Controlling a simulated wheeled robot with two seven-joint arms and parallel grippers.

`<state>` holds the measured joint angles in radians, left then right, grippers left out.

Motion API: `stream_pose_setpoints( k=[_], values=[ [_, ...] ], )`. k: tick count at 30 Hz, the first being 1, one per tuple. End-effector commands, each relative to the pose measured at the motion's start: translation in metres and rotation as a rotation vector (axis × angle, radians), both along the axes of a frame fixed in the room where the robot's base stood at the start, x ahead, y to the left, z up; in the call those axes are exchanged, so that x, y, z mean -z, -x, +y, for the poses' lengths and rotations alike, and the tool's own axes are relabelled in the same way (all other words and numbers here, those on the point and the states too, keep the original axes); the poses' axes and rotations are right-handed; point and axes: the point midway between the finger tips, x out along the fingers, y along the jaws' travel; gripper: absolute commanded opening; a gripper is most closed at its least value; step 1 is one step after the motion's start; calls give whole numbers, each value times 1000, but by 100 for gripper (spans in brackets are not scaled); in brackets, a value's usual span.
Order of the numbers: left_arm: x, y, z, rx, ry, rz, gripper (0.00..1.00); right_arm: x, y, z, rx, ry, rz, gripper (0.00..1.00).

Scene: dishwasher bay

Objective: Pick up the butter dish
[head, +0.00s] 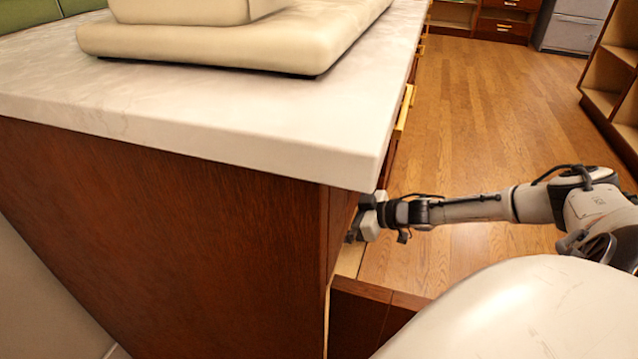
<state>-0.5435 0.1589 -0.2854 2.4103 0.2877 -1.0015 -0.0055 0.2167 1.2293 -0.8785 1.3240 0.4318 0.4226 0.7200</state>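I see no butter dish in the head view. My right arm comes in from the right, low beside the end of the counter. My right gripper (358,222) is under the overhang of the worktop, close to the front of the wooden cabinet. Its fingertips are partly hidden by the cabinet's edge, so I cannot tell whether they are open or shut, or whether they hold anything. My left gripper is not in view.
The pale worktop (190,110) bears a cream appliance base (230,40), cut off at the top. A wooden part with a light edge (350,260) juts out below my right gripper. Wooden floor (485,100) lies clear beyond my arm. Shelves (612,85) stand at the far right.

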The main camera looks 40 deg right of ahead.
Motion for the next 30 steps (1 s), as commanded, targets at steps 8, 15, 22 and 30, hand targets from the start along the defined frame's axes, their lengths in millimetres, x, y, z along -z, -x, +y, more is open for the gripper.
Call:
stream_pose_setpoints(
  k=[8,15,22,30],
  values=[
    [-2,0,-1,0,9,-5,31,1,-3,1,0,0,1,100],
    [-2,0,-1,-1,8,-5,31,1,-3,1,0,-1,0,63],
    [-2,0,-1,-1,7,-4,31,-1,-4,1,-1,-2,-4,42],
    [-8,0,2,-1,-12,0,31,-20,-4,1,-1,-1,-4,42]
  ],
)
